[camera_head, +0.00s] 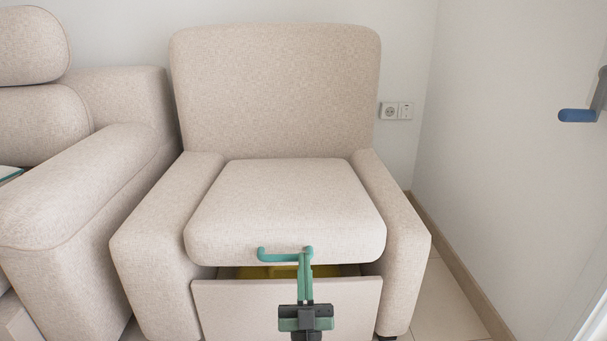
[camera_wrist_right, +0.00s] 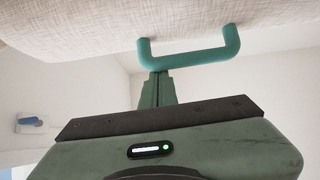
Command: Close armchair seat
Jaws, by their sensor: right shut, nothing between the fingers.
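The beige armchair (camera_head: 274,90) stands against the wall in the head view. Its seat (camera_head: 285,200) is slightly raised at the front, with a dark gap between it and the front panel (camera_head: 235,305). Something yellow shows inside the gap. A teal handle (camera_head: 275,257) is on the seat's front edge; it also shows in the right wrist view (camera_wrist_right: 195,57). My right gripper (camera_head: 307,254) is shut, its tips at the right end of the handle in the head view. In the wrist view the fingers reach up to the handle's underside; I cannot tell whether they touch. My left gripper is out of view.
A beige sofa (camera_head: 85,190) stands close on the left. A white wall with a wooden skirting (camera_head: 455,255) is on the right, with a strip of free tiled floor (camera_head: 440,305) beside the armchair. A blue-handled lever (camera_head: 578,115) is at the far right.

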